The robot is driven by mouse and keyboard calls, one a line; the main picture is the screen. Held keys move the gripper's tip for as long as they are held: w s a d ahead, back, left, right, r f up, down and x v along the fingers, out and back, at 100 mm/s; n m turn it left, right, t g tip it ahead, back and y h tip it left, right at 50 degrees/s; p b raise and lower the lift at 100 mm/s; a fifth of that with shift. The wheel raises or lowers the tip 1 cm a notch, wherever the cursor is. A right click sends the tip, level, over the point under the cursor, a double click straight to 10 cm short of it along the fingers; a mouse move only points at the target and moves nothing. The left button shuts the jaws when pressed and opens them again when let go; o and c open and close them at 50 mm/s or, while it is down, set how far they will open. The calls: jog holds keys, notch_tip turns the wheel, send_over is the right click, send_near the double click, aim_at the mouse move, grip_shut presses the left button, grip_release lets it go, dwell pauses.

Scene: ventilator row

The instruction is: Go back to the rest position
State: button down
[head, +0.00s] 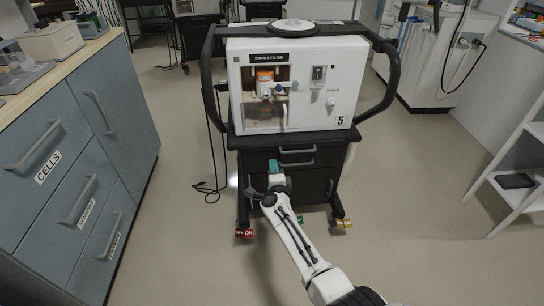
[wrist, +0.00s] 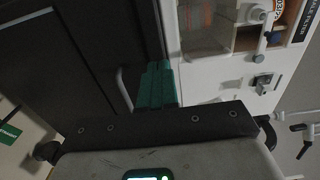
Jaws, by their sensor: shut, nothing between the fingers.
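My gripper (head: 273,166) is in front of the dark drawers of a ventilator cart, below the white ventilator. In the wrist view its green fingers (wrist: 156,85) are together and hold nothing. They appear in front of the line between the dark cart front (wrist: 60,60) and the white ventilator panel (wrist: 205,60). I cannot tell whether they touch it. My arm reaches forward and up from the bottom right of the head view.
A blue-grey drawer cabinet (head: 128,110) stands at the left. A white shelf (head: 507,195) is at the right, and a white machine (head: 440,60) is behind it. Red (head: 244,233) and yellow (head: 343,224) caster pedals stick out low. A black cable (head: 208,190) lies left of the cart.

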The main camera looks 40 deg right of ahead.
jog(key=s+a+n+y+p, duration=0.1)
jog(key=s+a+n+y, duration=0.45)
jog(key=a+n, duration=0.2)
jog(key=s+a+n+y+p, duration=0.1)
jog(key=s+a+n+y, duration=0.3)
jog(key=a+n+y, duration=0.3)
jog(key=s+a+f+n+g, duration=0.1)
jog(key=s+a+n+g, duration=0.2)
jog(key=s, duration=0.4)
jog(key=s+a+f+n+g, duration=0.2)
jog(key=s+n+g, duration=0.2)
jog(key=s, duration=0.4)
jog(key=s+d+r+n+g+h, duration=0.15)
jog(key=s+g, duration=0.25)
jog(key=s, duration=0.6)
jog(key=s+d+r+n+g+h, duration=0.1)
jog(key=s+d+r+g+h, duration=0.15)
jog(key=s, duration=0.75)
notch_tip(320, 180, up, 15)
jog(key=p, duration=1.4)
jog(key=shift+w+d+f+g+y+p, duration=0.15)
jog(key=shift+w+d+g+y+p, duration=0.05)
jog(key=shift+d+g+y+p, duration=0.2)
